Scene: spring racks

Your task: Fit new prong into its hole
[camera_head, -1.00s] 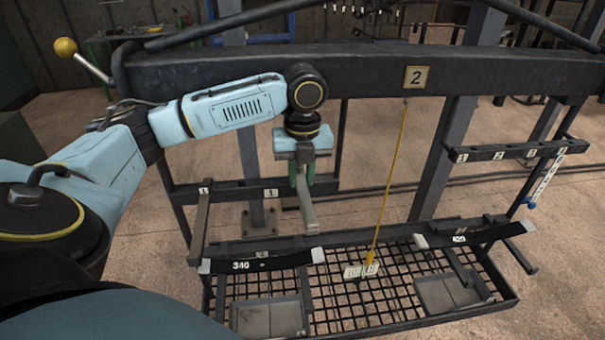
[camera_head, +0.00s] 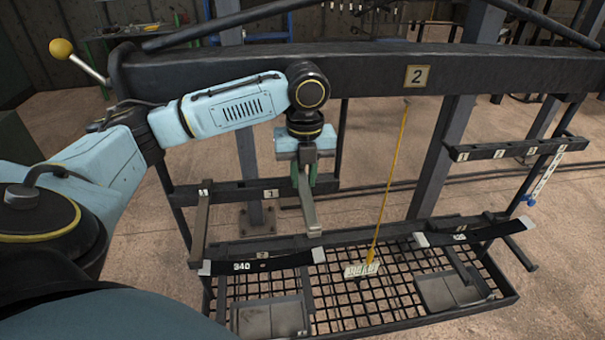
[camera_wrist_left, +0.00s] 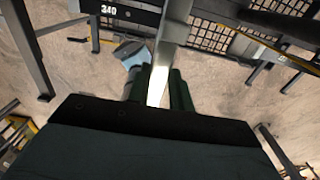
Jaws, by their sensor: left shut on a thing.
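My left gripper (camera_head: 304,182) has green fingers and points down. It is shut on a grey metal prong (camera_head: 309,212), a long bar that slants toward the lower right. In the left wrist view the prong (camera_wrist_left: 174,25) runs upward from between the green fingers (camera_wrist_left: 159,88). The left rack bar (camera_head: 235,194), with small number plates, lies behind and left of the prong. I cannot make out its holes or tell whether the prong touches it. Another grey prong (camera_head: 199,225) sits at the bar's left end. My right gripper is not in view.
A black strip marked 340 (camera_head: 263,262) and a mesh tray (camera_head: 345,312) lie below. A numbered bar (camera_head: 520,149) stands at right.

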